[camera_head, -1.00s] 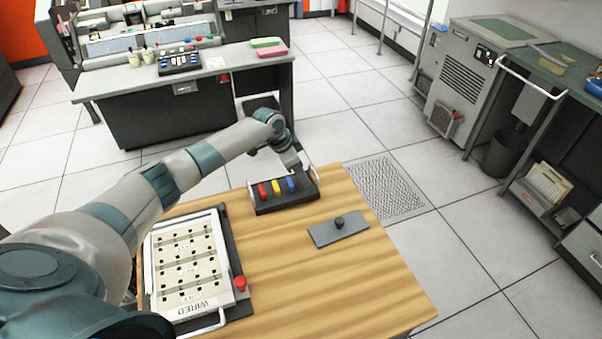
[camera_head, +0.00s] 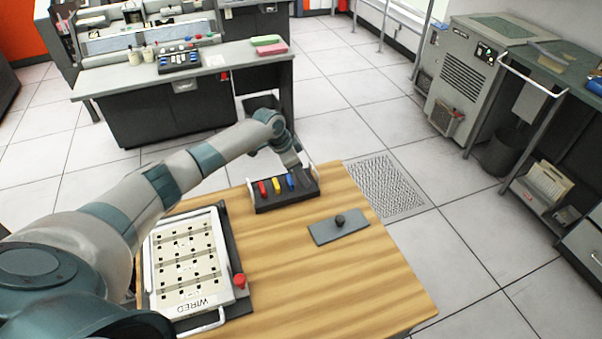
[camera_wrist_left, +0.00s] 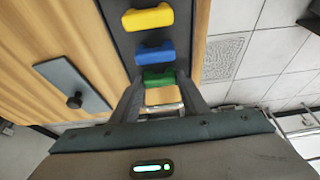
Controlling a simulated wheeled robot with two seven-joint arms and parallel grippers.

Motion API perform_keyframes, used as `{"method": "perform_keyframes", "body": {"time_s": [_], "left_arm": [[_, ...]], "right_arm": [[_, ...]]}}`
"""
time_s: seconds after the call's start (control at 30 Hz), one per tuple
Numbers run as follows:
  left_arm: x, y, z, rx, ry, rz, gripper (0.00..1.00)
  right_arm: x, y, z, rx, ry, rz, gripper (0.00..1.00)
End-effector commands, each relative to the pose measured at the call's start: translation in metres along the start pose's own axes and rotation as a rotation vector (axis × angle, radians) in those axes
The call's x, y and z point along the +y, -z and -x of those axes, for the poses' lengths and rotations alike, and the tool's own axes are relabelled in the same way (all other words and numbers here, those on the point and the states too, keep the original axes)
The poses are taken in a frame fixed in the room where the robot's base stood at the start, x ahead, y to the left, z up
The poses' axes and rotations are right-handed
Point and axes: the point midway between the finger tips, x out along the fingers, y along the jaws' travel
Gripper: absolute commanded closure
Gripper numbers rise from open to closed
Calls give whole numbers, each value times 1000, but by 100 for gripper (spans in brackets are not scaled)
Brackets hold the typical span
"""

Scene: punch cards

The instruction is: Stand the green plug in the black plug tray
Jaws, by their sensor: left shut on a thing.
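The black plug tray (camera_head: 286,204) sits at the far edge of the wooden table in the head view. A red plug (camera_head: 262,190), a yellow plug (camera_head: 277,186) and a blue plug (camera_head: 291,182) stand in it in a row. My left gripper (camera_head: 304,173) is at the tray's right end. In the left wrist view, it is shut on the green plug (camera_wrist_left: 160,78), in line with the blue plug (camera_wrist_left: 155,54) and yellow plug (camera_wrist_left: 148,17). The green plug is hidden in the head view. I cannot tell whether its base touches the tray. My right gripper is not in view.
A grey plate with a dark knob (camera_head: 339,229) lies right of the tray. A white panel marked WIRED (camera_head: 188,262) lies at the table's left, with a red button (camera_head: 239,281) beside it. The table's front middle is clear.

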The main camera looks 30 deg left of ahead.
Motion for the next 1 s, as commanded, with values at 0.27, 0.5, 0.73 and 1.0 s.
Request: {"method": "perform_keyframes", "body": {"time_s": [0.27,0.5,0.73,1.0], "left_arm": [[0,-1,-3,0,0,0,76],[1,-2,-3,-2,-1,0,57],[0,-1,-3,-1,-1,0,38],[0,-1,0,0,0,-1,38]], "right_arm": [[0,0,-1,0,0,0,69],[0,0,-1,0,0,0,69],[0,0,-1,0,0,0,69],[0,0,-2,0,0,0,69]]}}
